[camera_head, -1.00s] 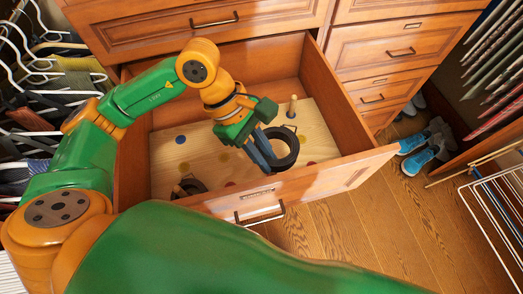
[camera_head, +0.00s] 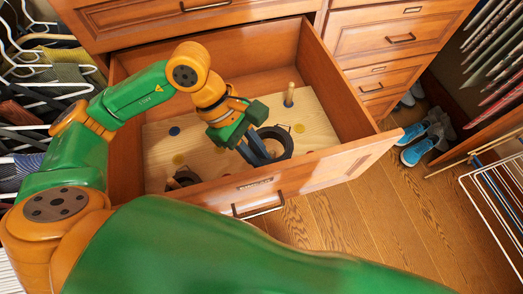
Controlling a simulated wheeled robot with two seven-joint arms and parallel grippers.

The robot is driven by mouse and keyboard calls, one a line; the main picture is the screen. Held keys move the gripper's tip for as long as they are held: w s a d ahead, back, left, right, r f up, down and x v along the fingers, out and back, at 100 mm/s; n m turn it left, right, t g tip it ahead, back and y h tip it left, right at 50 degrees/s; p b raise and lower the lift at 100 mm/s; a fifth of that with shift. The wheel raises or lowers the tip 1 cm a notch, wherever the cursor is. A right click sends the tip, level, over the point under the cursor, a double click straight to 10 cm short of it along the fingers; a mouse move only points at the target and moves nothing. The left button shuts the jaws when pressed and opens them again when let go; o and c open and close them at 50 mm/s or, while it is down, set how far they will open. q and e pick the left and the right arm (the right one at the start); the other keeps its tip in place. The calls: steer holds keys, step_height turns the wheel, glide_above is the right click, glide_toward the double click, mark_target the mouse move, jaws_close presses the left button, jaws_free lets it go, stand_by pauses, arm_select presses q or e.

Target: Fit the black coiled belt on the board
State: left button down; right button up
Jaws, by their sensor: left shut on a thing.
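The black coiled belt (camera_head: 286,136) is a dark ring at the right part of the pale wooden board (camera_head: 212,150). My left gripper (camera_head: 258,157) reaches into the open drawer and is shut on the left side of the belt. The belt is in front of the board's upright wooden peg (camera_head: 289,95) and not around it. I cannot tell whether the belt touches the board. My right gripper is not in view.
The board lies in a wooden drawer whose front wall (camera_head: 315,174) and sides surround it. A dark coil (camera_head: 183,179) sits at the front left corner inside. Hangers with clothes are at left. Blue shoes (camera_head: 420,150) stand on the floor at right.

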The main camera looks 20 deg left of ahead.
arm_select(q)
steer(key=shift+s, duration=0.2)
stand_by(0.3)
steer(key=shift+b, duration=0.3)
steer(key=shift+f, duration=0.1)
steer(key=shift+f+b, duration=1.65)
steer(key=shift+b, duration=0.5)
steer(key=shift+w+d+f+b, duration=0.1)
steer(key=shift+f+b, duration=1.6)
steer(key=shift+b, duration=0.35)
steer(key=shift+f, duration=0.1)
